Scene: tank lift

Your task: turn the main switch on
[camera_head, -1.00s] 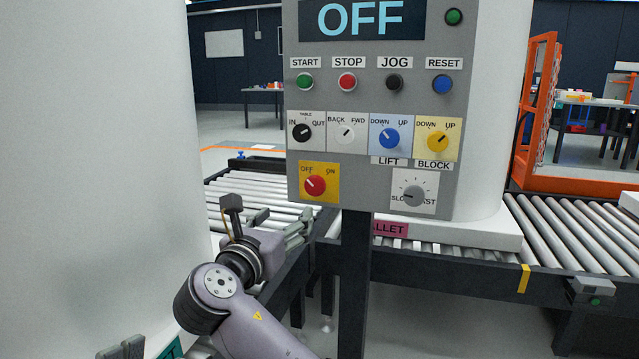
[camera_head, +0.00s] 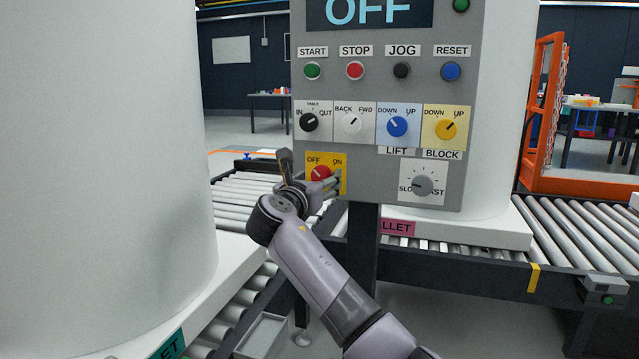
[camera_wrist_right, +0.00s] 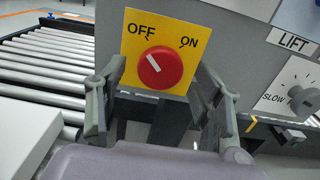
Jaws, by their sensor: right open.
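The main switch (camera_head: 321,173) is a red round knob on a yellow plate marked OFF and ON, at the lower left of the grey control panel (camera_head: 380,178). In the right wrist view the knob (camera_wrist_right: 160,67) shows whole, its white line pointing up-left toward OFF. My right gripper (camera_head: 312,170) is in front of the switch and partly covers its plate. In the right wrist view its open fingers (camera_wrist_right: 160,95) stand left and right of the knob, apart from it, with nothing between them. The display (camera_head: 369,12) reads OFF. My left gripper is not in view.
Above the switch are a black IN/OUT knob (camera_head: 309,122), a white BACK/FWD knob (camera_head: 351,124) and a blue lift knob (camera_head: 397,126). A grey speed dial (camera_head: 422,186) is to the right. Roller conveyors (camera_head: 570,232) run behind the panel. A large white cylinder (camera_head: 100,150) fills the left.

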